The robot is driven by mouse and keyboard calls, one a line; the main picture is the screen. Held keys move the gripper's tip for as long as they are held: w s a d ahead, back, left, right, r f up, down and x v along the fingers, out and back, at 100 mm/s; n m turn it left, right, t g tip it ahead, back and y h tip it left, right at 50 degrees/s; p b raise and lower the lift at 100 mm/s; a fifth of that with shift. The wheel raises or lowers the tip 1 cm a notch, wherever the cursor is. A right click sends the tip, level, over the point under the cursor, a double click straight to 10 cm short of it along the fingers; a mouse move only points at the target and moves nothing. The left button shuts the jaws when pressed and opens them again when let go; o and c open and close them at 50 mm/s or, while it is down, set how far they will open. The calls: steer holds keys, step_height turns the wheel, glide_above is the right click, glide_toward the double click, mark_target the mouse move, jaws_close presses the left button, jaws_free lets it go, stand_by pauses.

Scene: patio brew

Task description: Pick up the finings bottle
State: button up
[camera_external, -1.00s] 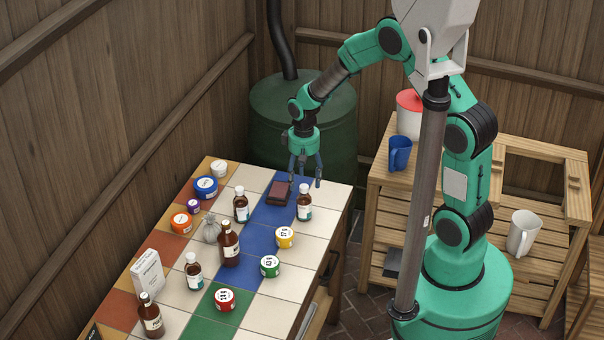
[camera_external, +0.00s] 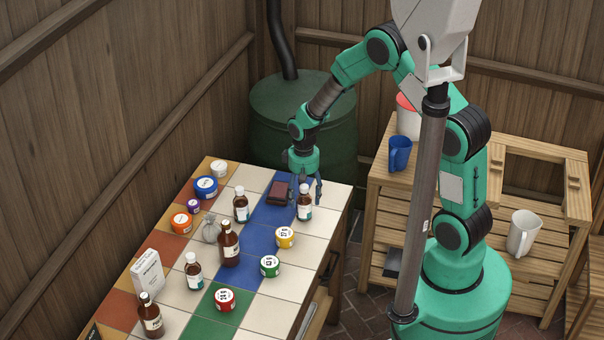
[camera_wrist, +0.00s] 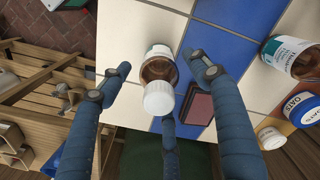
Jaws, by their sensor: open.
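A small brown bottle (camera_external: 305,206) with a white cap and a white and teal label stands upright near the far right corner of the tiled table. It also shows in the wrist view (camera_wrist: 159,72); its label is too small to read surely. Two like bottles stand elsewhere on the table, one by the left part of the blue strip (camera_external: 241,206) and one nearer the front (camera_external: 193,272). My gripper (camera_external: 306,190) is open, with its fingers lowered around the bottle at the far right. In the wrist view the fingers (camera_wrist: 160,76) stand apart on its sides, and it looks ungripped.
A dark brown block (camera_external: 279,193) lies just left of my gripper. A wooden bench with a blue mug (camera_external: 400,153) and a white mug (camera_external: 522,233) is at right.

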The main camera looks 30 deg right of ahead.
mark_target(304, 209)
steer(key=shift+f, duration=0.65)
steer(key=shift+f, duration=0.1)
steer(key=shift+s+f+b, duration=0.15)
steer(key=shift+f+b, duration=0.75)
steer(key=shift+f, duration=1.6)
steer(key=c, duration=1.5)
steer(key=shift+r, duration=0.15)
